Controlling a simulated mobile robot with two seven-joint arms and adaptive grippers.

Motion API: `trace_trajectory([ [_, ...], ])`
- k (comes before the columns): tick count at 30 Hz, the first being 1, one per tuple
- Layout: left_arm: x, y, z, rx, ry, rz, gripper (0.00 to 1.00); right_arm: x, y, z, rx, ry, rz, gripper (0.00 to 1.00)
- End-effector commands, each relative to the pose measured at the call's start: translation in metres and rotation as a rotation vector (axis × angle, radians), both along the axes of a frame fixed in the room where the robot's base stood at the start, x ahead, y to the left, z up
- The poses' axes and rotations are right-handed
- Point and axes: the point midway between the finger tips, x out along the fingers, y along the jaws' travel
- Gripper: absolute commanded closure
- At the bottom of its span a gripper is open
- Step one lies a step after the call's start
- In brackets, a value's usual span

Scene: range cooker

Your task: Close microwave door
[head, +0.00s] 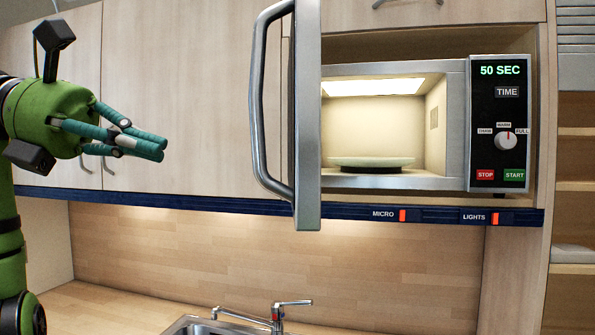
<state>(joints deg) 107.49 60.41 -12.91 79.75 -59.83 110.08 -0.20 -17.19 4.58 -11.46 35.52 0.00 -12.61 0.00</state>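The microwave (493,125) sits in a wall-cabinet niche at the right. Its door (307,120) stands wide open, swung out towards me and seen nearly edge-on, with a curved metal handle (258,100) on its left side. The lit inside shows a pale round plate (371,163). My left gripper (163,148) is at the upper left, well left of the handle and touching nothing. Its teal fingers point right and lie close together, with nothing seen between them; whether they are fully shut is unclear. My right gripper is not in view.
A blue rail with MICRO (402,215) and LIGHTS (495,218) switches runs under the cabinets. Below are a wooden counter (90,310) and a sink with a tap (276,315). Open shelves (575,190) stand at the far right. Space between gripper and handle is clear.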

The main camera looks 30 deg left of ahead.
Motion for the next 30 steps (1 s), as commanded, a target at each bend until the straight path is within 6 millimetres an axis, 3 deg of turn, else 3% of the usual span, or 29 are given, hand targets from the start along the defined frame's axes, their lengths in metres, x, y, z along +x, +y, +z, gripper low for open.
trace_trajectory([
  [5,0.008,-0.014,-0.008,0.01,0.005,0.002,1.0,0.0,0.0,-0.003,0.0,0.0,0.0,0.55],
  [17,0.049,-0.083,-0.031,0.009,0.003,-0.002,1.0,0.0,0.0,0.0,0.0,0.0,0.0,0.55],
  [21,0.06,-0.101,-0.029,0.007,0.002,-0.002,1.0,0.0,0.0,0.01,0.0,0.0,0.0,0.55],
  [30,0.068,-0.116,-0.03,0.006,0.001,-0.001,1.0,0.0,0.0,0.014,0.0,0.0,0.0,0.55],
])
